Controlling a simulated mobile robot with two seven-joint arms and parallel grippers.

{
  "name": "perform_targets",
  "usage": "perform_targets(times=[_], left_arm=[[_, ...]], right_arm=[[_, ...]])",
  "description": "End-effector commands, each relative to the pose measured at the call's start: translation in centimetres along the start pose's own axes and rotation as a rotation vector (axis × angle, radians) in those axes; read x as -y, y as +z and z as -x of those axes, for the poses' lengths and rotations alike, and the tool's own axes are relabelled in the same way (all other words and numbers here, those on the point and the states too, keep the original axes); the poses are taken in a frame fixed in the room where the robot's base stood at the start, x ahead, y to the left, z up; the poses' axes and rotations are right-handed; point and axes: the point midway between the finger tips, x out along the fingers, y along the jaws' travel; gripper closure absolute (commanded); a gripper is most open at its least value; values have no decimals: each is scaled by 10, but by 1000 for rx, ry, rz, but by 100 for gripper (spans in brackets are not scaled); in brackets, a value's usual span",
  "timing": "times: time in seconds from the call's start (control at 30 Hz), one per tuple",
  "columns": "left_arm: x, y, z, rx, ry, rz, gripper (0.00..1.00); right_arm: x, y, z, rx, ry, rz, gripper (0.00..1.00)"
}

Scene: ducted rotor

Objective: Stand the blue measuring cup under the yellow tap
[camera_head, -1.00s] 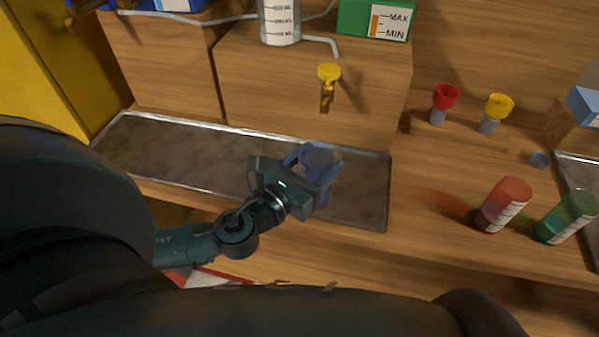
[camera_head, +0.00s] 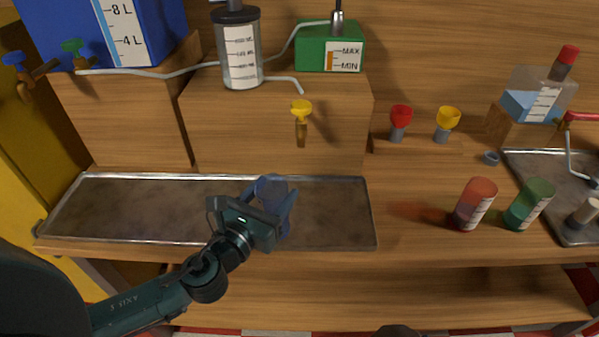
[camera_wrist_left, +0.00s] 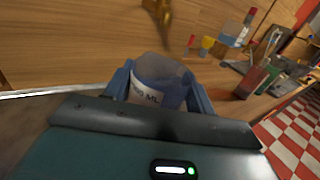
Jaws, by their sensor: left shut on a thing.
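The blue measuring cup (camera_head: 271,187) is translucent and looks upright. It also shows in the left wrist view (camera_wrist_left: 158,82), where a label ending in "ML" is readable. My left gripper (camera_head: 274,204) is shut on the cup, with a finger at either side of it, above the metal tray. The yellow tap (camera_head: 301,112) sticks out from the wooden block behind. In the head view the cup appears below and a little left of the tap. In the left wrist view the tap (camera_wrist_left: 158,12) is beyond the cup, near the top edge. My right gripper is not in view.
The long metal tray (camera_head: 130,205) is otherwise bare. Red (camera_head: 475,203) and green (camera_head: 530,203) containers stand to its right. A bent pipe (camera_head: 290,80) ends above the yellow tap.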

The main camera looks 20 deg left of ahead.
Motion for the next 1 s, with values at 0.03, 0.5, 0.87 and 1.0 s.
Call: perform_targets(times=[0.03, 0.5, 0.87, 1.0], left_arm=[[0, 4, -16, 5, 2, 0, 72], [0, 0, -113, 1, 0, 0, 72], [0, -37, -115, -2, 1, 0, 72], [0, -36, -115, -1, 1, 1, 72]], right_arm=[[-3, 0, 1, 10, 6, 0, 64], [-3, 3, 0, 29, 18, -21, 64], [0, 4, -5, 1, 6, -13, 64], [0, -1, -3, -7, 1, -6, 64]])
